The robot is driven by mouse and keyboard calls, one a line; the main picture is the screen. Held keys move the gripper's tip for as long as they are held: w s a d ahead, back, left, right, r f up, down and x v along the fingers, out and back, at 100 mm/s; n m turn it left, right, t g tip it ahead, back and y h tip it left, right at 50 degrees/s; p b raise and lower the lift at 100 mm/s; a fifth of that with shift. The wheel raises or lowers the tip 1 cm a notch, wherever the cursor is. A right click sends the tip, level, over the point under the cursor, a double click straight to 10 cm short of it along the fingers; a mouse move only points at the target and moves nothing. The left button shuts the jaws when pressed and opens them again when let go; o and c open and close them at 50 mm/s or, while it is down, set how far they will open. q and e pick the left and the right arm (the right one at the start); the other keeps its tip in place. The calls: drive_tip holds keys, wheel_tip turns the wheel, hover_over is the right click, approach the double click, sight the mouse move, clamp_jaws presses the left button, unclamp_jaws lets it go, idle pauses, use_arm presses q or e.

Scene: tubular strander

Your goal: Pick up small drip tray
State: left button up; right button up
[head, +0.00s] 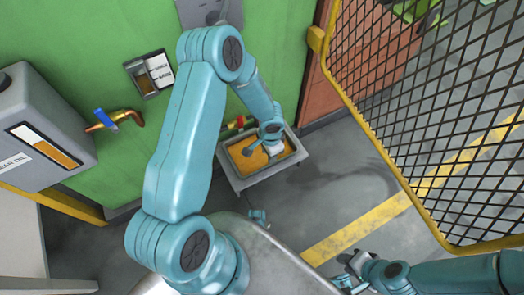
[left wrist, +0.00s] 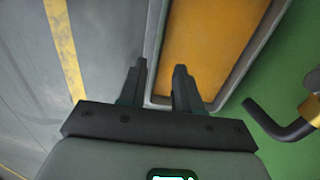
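The small drip tray (head: 236,178) is a grey rectangular tray with an amber-orange inside, low by the green wall in the head view. It also shows in the left wrist view (left wrist: 250,58), where its near end reaches my fingers. My left gripper (head: 272,147) is over the tray; its fingertips are hard to see in the head view. In the left wrist view my left gripper (left wrist: 159,82) is open, with one finger on each side of the tray's left rim in the picture. I cannot tell if they touch. My right gripper (head: 347,270) is open and empty, away from the tray.
A grey oil tank (head: 40,120) with a blue-handled tap (head: 108,120) is on the left. A red-handled tap (head: 236,124) is just behind the tray; its dark spout (left wrist: 275,120) shows close by. A yellow-framed mesh guard (head: 440,110) stands right. The floor (head: 340,190) between is clear.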

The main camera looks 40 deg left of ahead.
use_arm(q)
wheel_tip(320, 180, down, 5)
drive_tip(key=shift+r+b, duration=0.1)
drive_tip(key=shift+b, duration=0.55)
wheel_tip(320, 180, down, 4)
drive_tip(key=shift+w+d+f+b, duration=0.1)
drive_tip(key=shift+f+b, duration=0.1)
drive_tip(key=shift+b, duration=0.65)
drive_tip(key=shift+r, duration=0.1)
clamp_jaws()
